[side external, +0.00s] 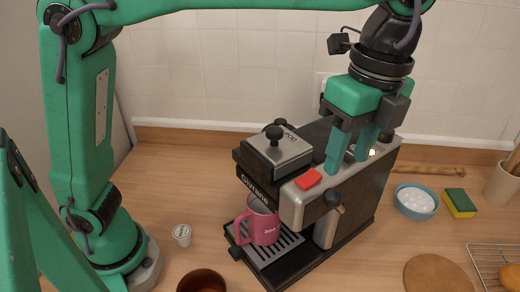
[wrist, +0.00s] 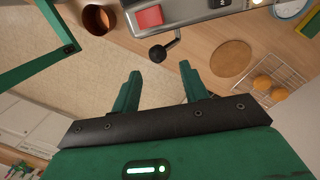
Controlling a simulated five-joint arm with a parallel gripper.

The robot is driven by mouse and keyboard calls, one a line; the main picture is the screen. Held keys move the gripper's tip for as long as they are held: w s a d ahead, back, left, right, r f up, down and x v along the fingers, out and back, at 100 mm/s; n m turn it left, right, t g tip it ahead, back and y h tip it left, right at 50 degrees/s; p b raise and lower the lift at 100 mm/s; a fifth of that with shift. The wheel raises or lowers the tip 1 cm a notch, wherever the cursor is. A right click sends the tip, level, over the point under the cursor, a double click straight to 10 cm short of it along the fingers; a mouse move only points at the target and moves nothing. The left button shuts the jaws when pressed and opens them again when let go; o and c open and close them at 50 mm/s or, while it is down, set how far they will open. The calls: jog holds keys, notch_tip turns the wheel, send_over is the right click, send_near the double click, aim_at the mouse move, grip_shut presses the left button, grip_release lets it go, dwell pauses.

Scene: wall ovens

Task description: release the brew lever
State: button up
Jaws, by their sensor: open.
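The coffee machine (side external: 345,205) stands on the wooden counter, with a pink mug (side external: 262,222) on its drip tray. A red paddle (side external: 308,179) sits on its metal top front edge and also shows in the wrist view (wrist: 149,17). A black ball-ended lever (side external: 333,196) sticks out at the front right; in the wrist view (wrist: 158,53) it lies just beyond my fingertips. I cannot tell which of these is the brew lever. My gripper (side external: 349,165) is open and empty, pointing down by the machine's right top, right of the red paddle. Both fingers show in the wrist view (wrist: 160,70).
A lid with black knobs (side external: 278,150) rises on the machine's left. A coffee pod (side external: 182,234) and brown cup (side external: 202,281) stand at left front. At right are a blue bowl (side external: 415,212), sponge (side external: 460,203), round board (side external: 437,275) and wire rack (side external: 485,257).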

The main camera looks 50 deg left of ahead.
jog(key=shift+s, duration=0.2)
jog(key=c, duration=0.7)
jog(key=shift+s+d+r+m, duration=0.1)
jog(key=shift+s+m, duration=0.15)
jog(key=shift+m, duration=0.25)
grip_shut()
jog(key=s+m+t+h, duration=0.2)
jog(key=s+m, duration=0.6)
jog(key=m, duration=0.3)
jog(key=shift+d+r+h, duration=0.15)
jog(key=shift+r+h, duration=0.05)
jog(key=shift+h, duration=0.1)
